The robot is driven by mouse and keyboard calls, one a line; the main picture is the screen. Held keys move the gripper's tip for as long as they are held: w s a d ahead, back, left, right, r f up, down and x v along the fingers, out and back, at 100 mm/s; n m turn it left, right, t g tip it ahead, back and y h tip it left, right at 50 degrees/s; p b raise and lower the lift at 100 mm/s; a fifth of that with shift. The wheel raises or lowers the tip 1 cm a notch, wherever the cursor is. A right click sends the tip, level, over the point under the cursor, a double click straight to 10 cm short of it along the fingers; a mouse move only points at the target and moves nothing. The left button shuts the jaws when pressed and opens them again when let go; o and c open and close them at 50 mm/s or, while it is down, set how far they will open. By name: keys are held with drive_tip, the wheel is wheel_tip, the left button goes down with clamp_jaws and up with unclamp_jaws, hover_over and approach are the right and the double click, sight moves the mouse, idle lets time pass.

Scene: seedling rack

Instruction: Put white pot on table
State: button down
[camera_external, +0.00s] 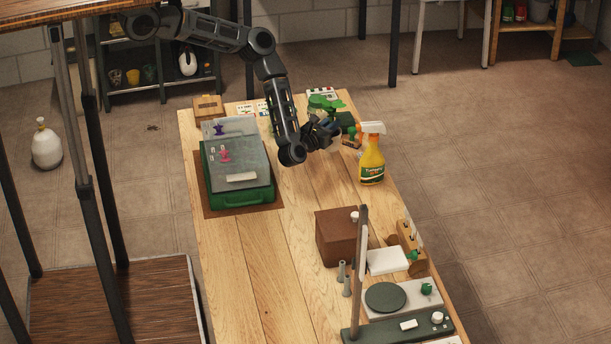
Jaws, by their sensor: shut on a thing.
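My gripper (330,136) hangs over the far right part of the wooden table (272,275), left of the yellow spray bottle. It is shut on a small pale thing (335,144) that looks like the white pot. The fingers and wrist hide most of it, and its exact shape is too small to tell. I cannot tell whether it touches the table or is held just above it.
A yellow spray bottle (371,162) stands close right of my gripper. A green case (237,180) with a grey top lies at the left. A brown box (341,238), a white block (386,260) and a scale (400,298) fill the near right. The table's middle and near left are clear.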

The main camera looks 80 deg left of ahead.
sight(334, 146)
drive_tip(key=shift+f, duration=1.6)
drive_tip(key=shift+f, duration=0.2)
drive_tip(key=c, duration=1.1)
unclamp_jaws()
drive_tip(key=shift+r, duration=0.1)
